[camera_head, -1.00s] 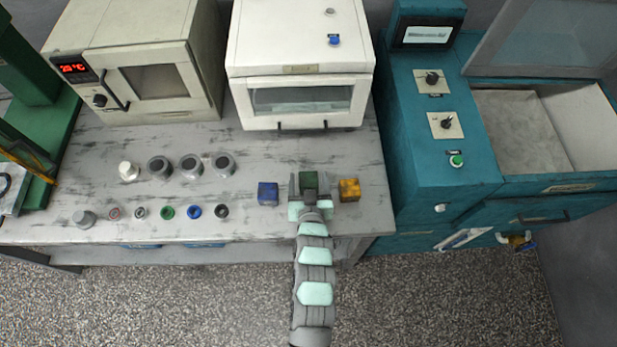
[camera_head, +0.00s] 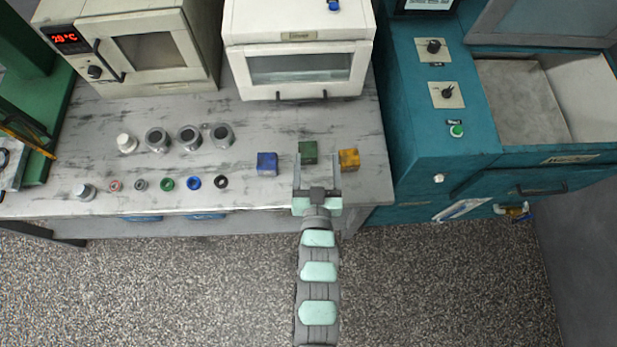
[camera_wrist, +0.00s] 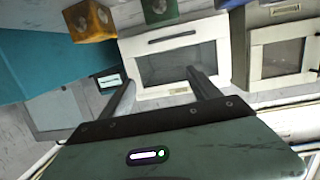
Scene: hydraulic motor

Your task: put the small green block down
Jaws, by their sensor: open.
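The small green block (camera_head: 308,152) sits on the worktop between a blue block and a yellow block. It also shows at the top of the wrist view (camera_wrist: 158,10). My gripper (camera_head: 318,160) is open, just in front of the green block on the near side. Its two fingers point toward the block, with nothing held between them. In the wrist view the open fingers (camera_wrist: 158,85) have a gap between them, and the green block lies beyond the tips.
The blue block (camera_head: 267,164) is to the left and the yellow block (camera_head: 348,160) to the right. Several rings and cylinders stand further left. A white oven (camera_head: 298,62) is behind, and a teal machine (camera_head: 420,130) stands at the right.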

